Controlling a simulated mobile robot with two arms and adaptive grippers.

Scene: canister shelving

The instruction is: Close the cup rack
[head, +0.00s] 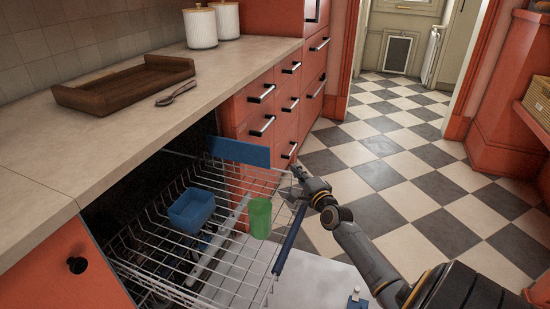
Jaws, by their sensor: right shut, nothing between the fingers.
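The cup rack (233,283) is a white wire basket pulled out from under the counter. A blue bar (290,240) runs along its outer edge. In it are a blue square bowl (191,208), a green cup (260,218) and, at the far side, a flat blue board (239,152). My right gripper (294,181) is at the rack's far outer corner, near the far end of the blue bar. It is shut with nothing in it; I cannot tell whether it touches the rack. My left gripper is out of view.
Below the rack lies the open pale dishwasher door (318,276). Red drawers (268,120) with bar handles stand just past the rack. The counter (110,135) holds a wooden tray (125,84), spoons (177,93) and two white canisters (200,28). The checkered floor on the right is clear.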

